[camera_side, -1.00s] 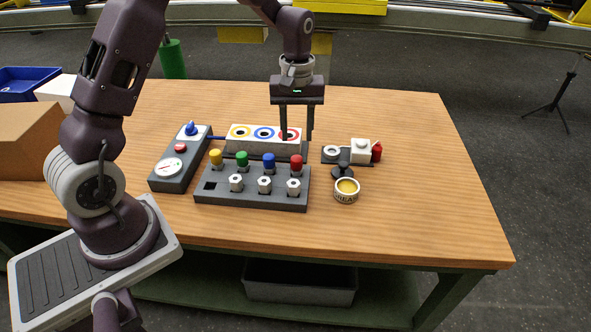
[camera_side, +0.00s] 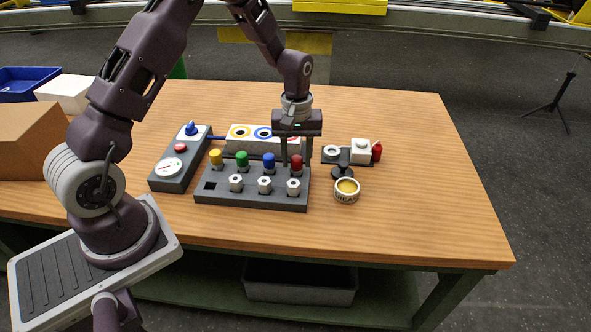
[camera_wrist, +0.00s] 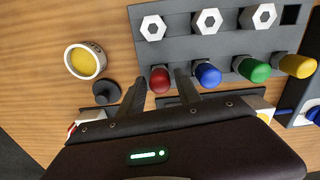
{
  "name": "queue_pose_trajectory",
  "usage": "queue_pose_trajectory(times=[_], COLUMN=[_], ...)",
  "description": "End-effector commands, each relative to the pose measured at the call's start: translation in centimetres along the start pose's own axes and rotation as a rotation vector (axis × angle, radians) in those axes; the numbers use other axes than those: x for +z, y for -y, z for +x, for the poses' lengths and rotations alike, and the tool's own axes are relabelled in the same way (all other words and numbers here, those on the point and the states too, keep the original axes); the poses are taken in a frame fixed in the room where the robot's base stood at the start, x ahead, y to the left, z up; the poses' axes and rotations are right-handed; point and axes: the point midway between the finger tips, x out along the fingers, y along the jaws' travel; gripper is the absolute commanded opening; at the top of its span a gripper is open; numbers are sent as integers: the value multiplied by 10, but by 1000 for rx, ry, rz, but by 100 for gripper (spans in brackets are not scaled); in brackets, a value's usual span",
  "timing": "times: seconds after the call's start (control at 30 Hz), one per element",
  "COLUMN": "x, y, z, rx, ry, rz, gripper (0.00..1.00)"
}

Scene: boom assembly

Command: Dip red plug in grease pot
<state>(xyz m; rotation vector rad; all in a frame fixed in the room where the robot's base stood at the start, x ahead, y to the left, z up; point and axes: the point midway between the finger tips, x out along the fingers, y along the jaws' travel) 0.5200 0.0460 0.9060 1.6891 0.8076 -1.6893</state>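The red plug (camera_side: 297,161) stands upright in the back row of the dark grey rack, at the right end. It also shows in the wrist view (camera_wrist: 160,80), between the fingertips. My gripper (camera_side: 296,163) points down at the red plug, with its fingers open on either side. In the wrist view my gripper (camera_wrist: 159,86) has a visible gap between each finger and the plug. The grease pot (camera_side: 346,190), a small white labelled tub with yellow grease, stands on the table to the right of the rack. It also shows in the wrist view (camera_wrist: 85,62).
The rack (camera_side: 217,198) also holds blue (camera_side: 269,160), green (camera_side: 242,159) and yellow (camera_side: 216,157) plugs and several hex fittings. A block with coloured rings (camera_side: 240,143) stands behind it. A black knob (camera_side: 342,172) is beside the pot.

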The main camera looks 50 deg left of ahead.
Motion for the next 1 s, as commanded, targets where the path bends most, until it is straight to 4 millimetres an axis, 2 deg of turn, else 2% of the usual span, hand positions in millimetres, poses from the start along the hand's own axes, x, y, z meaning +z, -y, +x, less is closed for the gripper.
queue_pose_trajectory(times=[0.03,0.2,0.37,0.9,1.0], x=[0,0,0,-1,0], y=[0,0,0,0,0], z=[0,0,-3,-59,-64], rx=[0,0,1,1,1], ry=[0,0,-2,-2,-2], rz=[0,1,1,2,2], gripper=[32,0,0,0,0])
